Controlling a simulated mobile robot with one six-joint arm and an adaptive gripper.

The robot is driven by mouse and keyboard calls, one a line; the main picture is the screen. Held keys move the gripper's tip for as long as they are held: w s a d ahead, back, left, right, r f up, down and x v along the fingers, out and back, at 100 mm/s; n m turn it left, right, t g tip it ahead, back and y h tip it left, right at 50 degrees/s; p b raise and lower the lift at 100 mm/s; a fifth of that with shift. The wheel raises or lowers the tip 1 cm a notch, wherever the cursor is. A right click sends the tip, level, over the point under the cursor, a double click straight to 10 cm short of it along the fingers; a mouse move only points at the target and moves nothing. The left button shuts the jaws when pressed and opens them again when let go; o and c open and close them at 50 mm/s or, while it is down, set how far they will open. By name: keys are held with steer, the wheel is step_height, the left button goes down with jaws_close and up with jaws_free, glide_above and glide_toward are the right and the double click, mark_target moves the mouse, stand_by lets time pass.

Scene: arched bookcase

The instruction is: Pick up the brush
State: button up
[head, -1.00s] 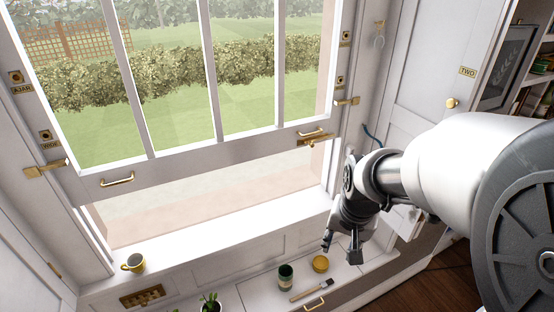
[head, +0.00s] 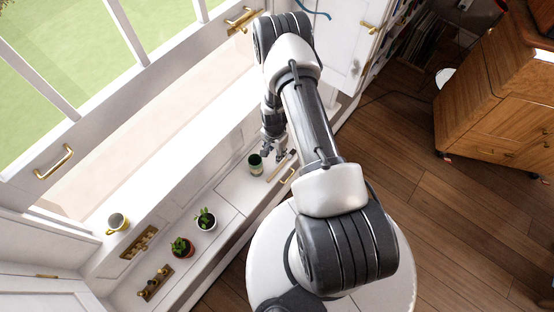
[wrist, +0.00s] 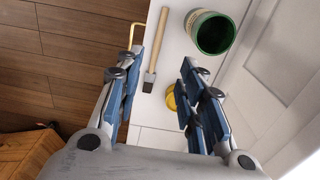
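The brush (wrist: 157,42) lies flat on the white window seat, with a pale wooden handle and a dark head. In the wrist view it runs up and down between my fingers, nearer the left one. In the head view the brush (head: 280,168) lies just right of the green tin. My gripper (wrist: 161,62) is open and empty, with the brush beyond its fingertips. In the head view my gripper (head: 271,152) is over the seat beside the tin; its exact height is hard to tell.
The open green tin (wrist: 213,33) stands close to the brush. A yellow round thing (wrist: 171,98) is partly hidden by my right finger. A brass handle (wrist: 136,35) is on the seat's front edge.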

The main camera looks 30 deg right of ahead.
steer(key=b, duration=0.3)
glide_above(274, 173)
steer(key=f, duration=1.1)
steer(key=shift+d+f, duration=0.35)
steer(key=shift+f, duration=0.05)
steer(key=shift+a+f+b, duration=0.15)
steer(key=shift+f+b, duration=0.4)
steer(key=shift+f, duration=0.8)
steer(key=shift+a+f+b, duration=0.1)
steer(key=shift+f+b, duration=0.4)
steer(key=shift+f, duration=0.85)
jaws_close()
